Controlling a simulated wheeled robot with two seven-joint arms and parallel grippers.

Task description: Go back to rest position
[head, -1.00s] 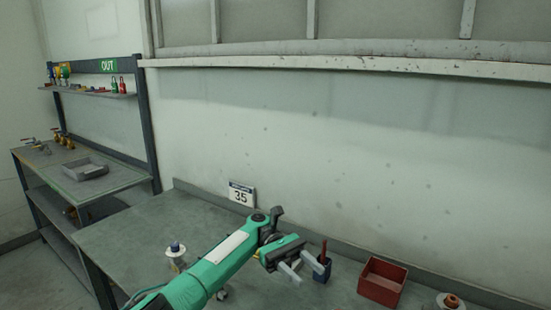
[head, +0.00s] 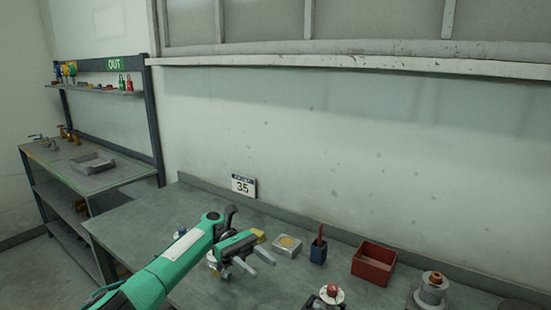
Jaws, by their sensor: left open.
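My left arm, green with dark joints, reaches in from the bottom left over the workbench (head: 130,220). My left gripper (head: 262,268) is open, its two grey fingers apart with nothing between them. It hangs above the bench, in front of a small grey box with a tan round top (head: 287,246). A yellow piece (head: 258,235) shows just behind the gripper. My right gripper is not in view.
A dark blue cup with a red item (head: 318,252), a red bin (head: 373,264) and a grey flanged part with a red top (head: 432,290) stand to the right. Another red-and-white-topped part (head: 331,294) is at the bottom edge. A 35 sign (head: 243,185) stands at the back.

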